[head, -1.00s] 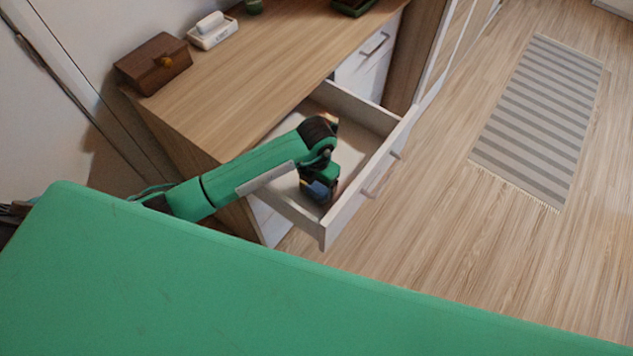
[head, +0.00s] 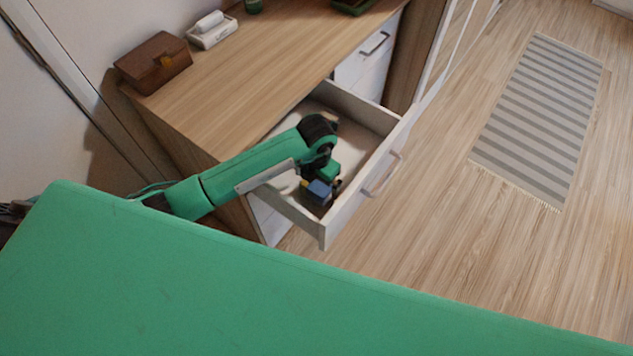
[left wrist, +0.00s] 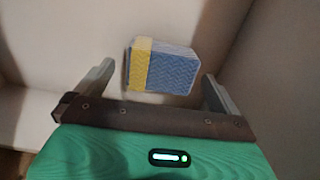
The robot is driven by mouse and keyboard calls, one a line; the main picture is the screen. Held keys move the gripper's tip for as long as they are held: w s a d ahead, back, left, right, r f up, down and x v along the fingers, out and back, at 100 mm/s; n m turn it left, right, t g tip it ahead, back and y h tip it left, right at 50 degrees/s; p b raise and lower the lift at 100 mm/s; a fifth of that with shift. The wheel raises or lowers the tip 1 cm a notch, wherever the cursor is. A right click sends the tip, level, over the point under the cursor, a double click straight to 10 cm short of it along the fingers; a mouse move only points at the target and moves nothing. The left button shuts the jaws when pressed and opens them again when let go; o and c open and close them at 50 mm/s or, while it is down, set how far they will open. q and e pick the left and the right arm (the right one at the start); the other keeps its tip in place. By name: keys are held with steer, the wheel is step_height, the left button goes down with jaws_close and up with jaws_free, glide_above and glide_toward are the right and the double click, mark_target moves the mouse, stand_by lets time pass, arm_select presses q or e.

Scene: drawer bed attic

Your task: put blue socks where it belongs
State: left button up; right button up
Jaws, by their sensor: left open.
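The blue socks (head: 319,190) are a folded blue bundle with a yellow band, inside the open drawer (head: 362,166) near its front corner. In the left wrist view the blue socks (left wrist: 168,66) lie just beyond the fingertips, roughly between them, with the yellow band on the left side. My left gripper (head: 328,188) is inside the drawer over the socks. In the left wrist view the left gripper (left wrist: 158,85) has its fingers wide apart, with no visible grip on the socks. My right gripper is not in view.
The wooden dresser top (head: 260,75) carries a brown box (head: 153,62), a white tray (head: 212,33) and a dark green tray (head: 352,5). The drawer walls stand close around my gripper. A striped rug (head: 540,115) lies on open floor at the right.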

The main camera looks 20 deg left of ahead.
mark_target(316, 183)
arm_select(q)
step_height(316, 183, up, 10)
steer(key=b, duration=0.1)
steer(key=shift+r, duration=0.15)
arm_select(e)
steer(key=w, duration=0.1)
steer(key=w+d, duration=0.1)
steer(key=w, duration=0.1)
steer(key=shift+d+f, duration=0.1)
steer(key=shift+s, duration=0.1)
